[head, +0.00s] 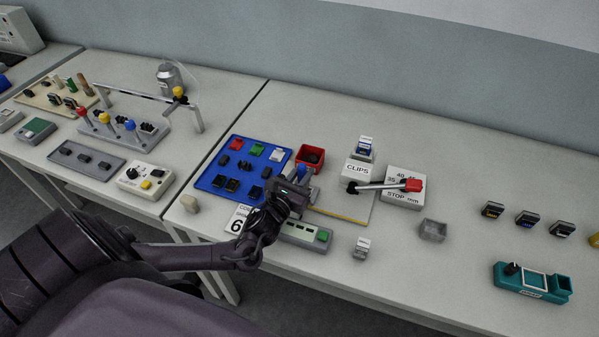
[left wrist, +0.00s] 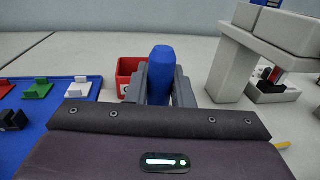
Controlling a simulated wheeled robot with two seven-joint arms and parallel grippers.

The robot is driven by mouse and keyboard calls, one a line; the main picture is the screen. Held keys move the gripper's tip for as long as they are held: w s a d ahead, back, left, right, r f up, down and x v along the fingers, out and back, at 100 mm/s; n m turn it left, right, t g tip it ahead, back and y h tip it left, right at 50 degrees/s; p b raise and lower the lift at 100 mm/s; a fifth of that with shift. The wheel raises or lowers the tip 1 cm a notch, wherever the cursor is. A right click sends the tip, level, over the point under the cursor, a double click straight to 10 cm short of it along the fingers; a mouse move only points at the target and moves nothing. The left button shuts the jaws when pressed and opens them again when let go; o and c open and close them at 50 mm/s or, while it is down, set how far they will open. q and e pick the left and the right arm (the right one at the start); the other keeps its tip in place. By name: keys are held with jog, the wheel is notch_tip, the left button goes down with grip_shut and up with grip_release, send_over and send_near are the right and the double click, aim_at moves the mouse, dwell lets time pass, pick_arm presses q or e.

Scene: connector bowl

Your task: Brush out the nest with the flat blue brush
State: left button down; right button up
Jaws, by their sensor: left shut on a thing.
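My left gripper (head: 297,182) is shut on the blue brush. The brush's rounded blue handle (left wrist: 162,66) stands up between the two grey fingers in the left wrist view. In the head view only a small blue part of the brush (head: 302,171) shows; its bristles are hidden. The gripper is between the blue board and the CLIPS station (head: 357,171). My right gripper is not in view.
A red bin (head: 311,157) stands just behind the gripper. The blue board (head: 232,183) with several small parts lies to its left. A small grey tray (head: 432,230) and a teal holder (head: 532,281) are farther right.

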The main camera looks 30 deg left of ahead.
pick_arm(q)
jog(key=shift+d, duration=0.4)
jog(key=shift+a, duration=0.2)
jog(key=shift+s+a+p, duration=0.1)
jog(key=shift+a+p, duration=0.2)
jog(key=shift+a, duration=0.3)
jog(key=shift+d+f, duration=0.1)
jog(key=shift+d, duration=0.7)
jog(key=shift+a, duration=0.2)
jog(key=shift+a+p, duration=0.4)
jog(key=shift+a, duration=0.2)
jog(key=shift+d, duration=0.15)
jog(key=shift+d, duration=0.65)
jog(key=shift+a, duration=0.2)
